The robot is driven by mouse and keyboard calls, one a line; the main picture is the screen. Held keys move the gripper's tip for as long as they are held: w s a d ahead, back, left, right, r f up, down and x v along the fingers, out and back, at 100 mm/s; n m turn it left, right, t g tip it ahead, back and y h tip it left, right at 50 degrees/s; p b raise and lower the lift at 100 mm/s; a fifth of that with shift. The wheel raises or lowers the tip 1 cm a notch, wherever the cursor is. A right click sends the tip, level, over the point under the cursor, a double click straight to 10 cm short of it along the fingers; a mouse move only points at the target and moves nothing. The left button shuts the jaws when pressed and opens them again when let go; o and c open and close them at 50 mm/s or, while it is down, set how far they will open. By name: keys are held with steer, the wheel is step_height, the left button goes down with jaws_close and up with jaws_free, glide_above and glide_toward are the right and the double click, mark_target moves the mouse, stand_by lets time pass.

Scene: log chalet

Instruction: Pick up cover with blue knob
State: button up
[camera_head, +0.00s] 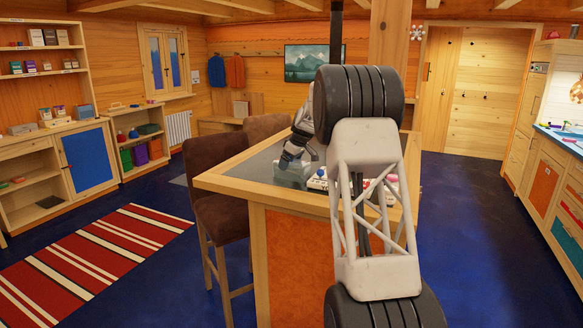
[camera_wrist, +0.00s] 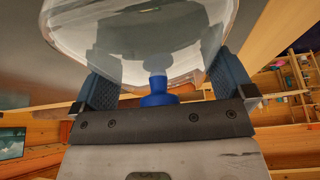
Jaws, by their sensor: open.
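The cover is a clear dome (camera_wrist: 140,40) with a blue knob (camera_wrist: 158,96). In the wrist view it fills the top of the picture, with the knob between the two fingers of my gripper (camera_wrist: 160,78). The fingers are apart, one on each side of the knob, and I see no contact with it. In the head view my gripper (camera_head: 293,154) is low over the counter, right above a pale see-through shape (camera_head: 291,175) that looks like the cover. My arm hides part of the counter there.
The wood-edged counter (camera_head: 240,187) has a grey top. A light item with coloured parts (camera_head: 318,181) lies just right of the cover, partly behind my arm. Brown chairs (camera_head: 217,170) stand along the counter's left side. The counter's left part is clear.

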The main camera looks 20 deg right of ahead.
steer(key=shift+c, duration=0.2)
steer(key=c, duration=0.6)
steer(key=shift+o, duration=0.2)
steer(key=shift+r, duration=0.1)
steer(key=shift+r, duration=4.9)
